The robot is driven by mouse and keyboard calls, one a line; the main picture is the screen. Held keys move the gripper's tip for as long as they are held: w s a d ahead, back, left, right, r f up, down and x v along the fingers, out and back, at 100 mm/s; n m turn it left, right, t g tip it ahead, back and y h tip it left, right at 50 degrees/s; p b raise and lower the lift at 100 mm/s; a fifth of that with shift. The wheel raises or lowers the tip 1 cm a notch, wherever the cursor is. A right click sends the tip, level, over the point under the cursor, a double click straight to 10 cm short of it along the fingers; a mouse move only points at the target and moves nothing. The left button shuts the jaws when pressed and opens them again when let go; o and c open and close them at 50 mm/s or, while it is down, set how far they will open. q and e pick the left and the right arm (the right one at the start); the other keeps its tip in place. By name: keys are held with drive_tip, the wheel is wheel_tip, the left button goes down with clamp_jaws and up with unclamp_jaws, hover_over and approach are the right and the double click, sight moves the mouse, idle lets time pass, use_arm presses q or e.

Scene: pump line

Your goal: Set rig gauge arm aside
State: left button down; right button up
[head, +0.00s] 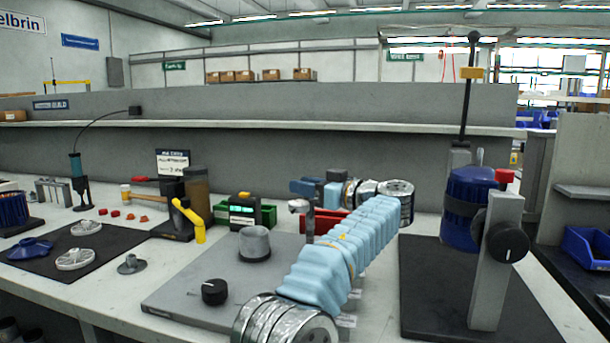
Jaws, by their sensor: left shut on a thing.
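My left arm, in a light blue sleeve, comes up from the bottom middle and bends back to the left at its silver wrist. My left gripper (305,188) is blue and dark, over the back right of the grey rig plate (180,298). It is shut at the top of the rig gauge arm, which seems to be the small grey-headed piece (299,205) on a dark upright. The exact grip is small and partly hidden. A grey dome (255,243) and a black knob (214,291) sit on the plate, left of the gripper. My right gripper is out of view.
A blue motor (469,200) in a grey stand (497,260) with a tall black rod (467,105) stands at right. A dark mat (110,243) with parts lies at left.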

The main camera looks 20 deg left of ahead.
use_arm(q)
drive_tip(key=shift+g, duration=0.3)
drive_tip(key=shift+n, duration=0.3)
drive_tip(key=c, duration=0.9)
unclamp_jaws()
drive_tip(key=shift+d, duration=0.1)
drive_tip(key=shift+s+d+p, duration=0.15)
drive_tip(key=shift+s+d, duration=0.15)
drive_tip(key=shift+d, duration=1.65)
drive_tip(key=shift+s+d+p, duration=0.1)
drive_tip(key=shift+s+d, duration=0.15)
drive_tip(key=shift+d, duration=1.75)
drive_tip(key=shift+s+d+p, duration=0.15)
drive_tip(key=shift+s+d, duration=0.15)
drive_tip(key=shift+d, duration=1.65)
